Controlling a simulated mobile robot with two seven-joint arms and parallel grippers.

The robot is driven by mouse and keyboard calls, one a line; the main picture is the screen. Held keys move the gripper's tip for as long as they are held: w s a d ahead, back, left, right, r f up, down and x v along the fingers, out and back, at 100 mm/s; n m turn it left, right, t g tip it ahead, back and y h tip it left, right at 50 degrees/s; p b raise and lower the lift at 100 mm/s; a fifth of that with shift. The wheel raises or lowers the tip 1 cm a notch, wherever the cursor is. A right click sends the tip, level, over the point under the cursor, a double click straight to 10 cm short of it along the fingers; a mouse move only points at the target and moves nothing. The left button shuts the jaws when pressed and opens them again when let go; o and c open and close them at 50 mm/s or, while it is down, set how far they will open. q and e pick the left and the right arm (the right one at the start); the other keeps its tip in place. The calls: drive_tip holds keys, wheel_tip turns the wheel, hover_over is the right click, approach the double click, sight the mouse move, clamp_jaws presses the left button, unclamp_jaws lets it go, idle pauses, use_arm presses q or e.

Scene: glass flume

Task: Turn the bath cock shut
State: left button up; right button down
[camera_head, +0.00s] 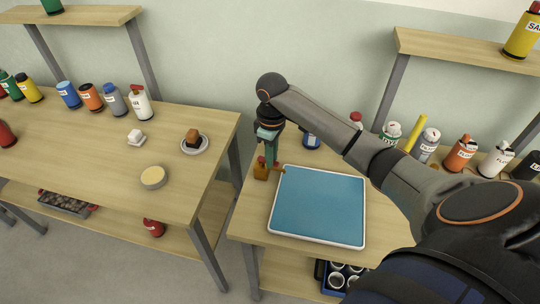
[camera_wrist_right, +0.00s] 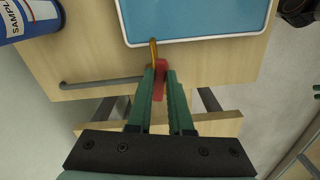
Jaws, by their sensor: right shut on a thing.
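The bath (camera_head: 316,239) is a shallow tray with a white rim and blue inside, on the right-hand bench. The brass cock (camera_head: 261,173) stands at its left back corner, with its spout toward the bath. In the right wrist view the cock's brass part (camera_wrist_right: 153,53) shows by the white bath rim (camera_wrist_right: 200,38). My right gripper (camera_head: 269,160) reaches down over the cock from above. In the wrist view its green fingers (camera_wrist_right: 160,84) are closed on the cock's red handle (camera_wrist_right: 160,70). The fingers hide part of the handle. My left gripper is out of view.
A blue-labelled can (camera_head: 311,141) stands behind the bath, and several bottles line the bench's back right. The left bench (camera_head: 90,155) holds bottles, a saucer (camera_head: 194,144) with a brown block, a white block (camera_head: 136,138) and a round yellow-topped dish (camera_head: 153,178). A gap separates the benches.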

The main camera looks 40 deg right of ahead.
drive_tip(key=shift+w+d+n, duration=0.2)
drive_tip(key=shift+d+n, duration=0.05)
drive_tip(key=shift+n, duration=0.95)
drive_tip(key=c, duration=0.8)
unclamp_jaws()
wheel_tip(320, 180, up, 13)
drive_tip(key=shift+f, duration=0.2)
drive_tip(key=shift+s+f, duration=0.1)
